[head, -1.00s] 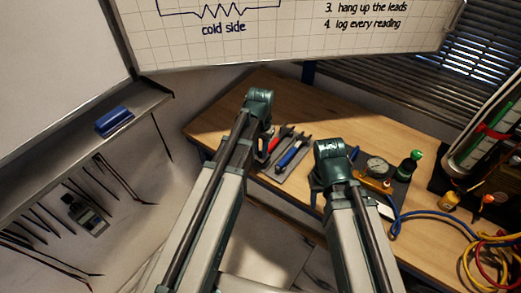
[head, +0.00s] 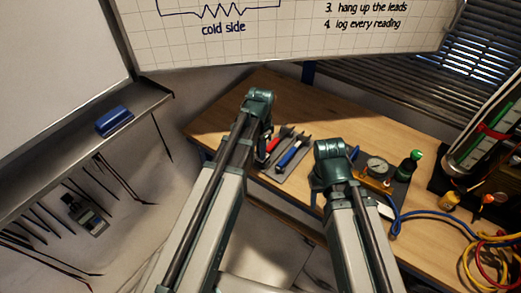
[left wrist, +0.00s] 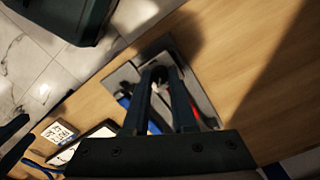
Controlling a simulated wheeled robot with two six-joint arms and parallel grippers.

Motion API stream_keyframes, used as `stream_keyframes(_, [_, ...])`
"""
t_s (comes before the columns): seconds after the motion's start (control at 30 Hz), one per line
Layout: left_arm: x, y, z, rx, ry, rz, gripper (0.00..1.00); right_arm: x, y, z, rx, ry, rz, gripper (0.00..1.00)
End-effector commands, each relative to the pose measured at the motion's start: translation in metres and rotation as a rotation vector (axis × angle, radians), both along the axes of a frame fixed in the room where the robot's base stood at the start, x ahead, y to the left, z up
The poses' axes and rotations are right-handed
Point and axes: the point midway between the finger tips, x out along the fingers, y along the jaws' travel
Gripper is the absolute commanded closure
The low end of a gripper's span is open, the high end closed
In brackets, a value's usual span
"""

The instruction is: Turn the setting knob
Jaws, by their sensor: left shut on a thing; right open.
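My left gripper (left wrist: 160,76) shows in the left wrist view, its two long fingers closed on a small dark thing above a grey tool tray (left wrist: 204,107). What that thing is, I cannot tell. The dial gauge (head: 376,165) sits on a brass-coloured body at the right of the bench, beside a green-topped part (head: 413,156). I cannot make out for certain which part is the setting knob. My right arm stands in front of the gauge's left side, and its gripper is hidden.
Blue-handled (head: 291,156) and red-handled (head: 271,146) tools lie on the tray. The wooden bench (head: 290,105) is clear behind the tray.

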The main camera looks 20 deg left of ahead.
Motion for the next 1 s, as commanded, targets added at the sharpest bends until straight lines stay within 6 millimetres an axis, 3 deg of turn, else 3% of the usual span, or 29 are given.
stream_keyframes(0.5, [-0.0001,0.0,-0.0001,0.0,0.0,-0.018,1.0,0.0,0.0,-0.0001,0.0,0.0,0.0,0.5])
stream_keyframes(0.53, [-0.0001,0.0,-0.0001,0.0,0.0,-0.018,0.73,0.0,0.0,-0.0001,0.0,0.0,0.0,0.5])
stream_keyframes(0.7, [-0.0001,-0.0001,-0.0001,0.0,0.0,-0.018,0.44,0.0,0.0,-0.0001,0.0,0.0,0.0,0.5])
stream_keyframes(1.0, [0.0,0.0,0.0004,0.0,0.0,-0.018,0.44,0.0,0.0,0.0004,0.0,0.0,0.0,0.5])
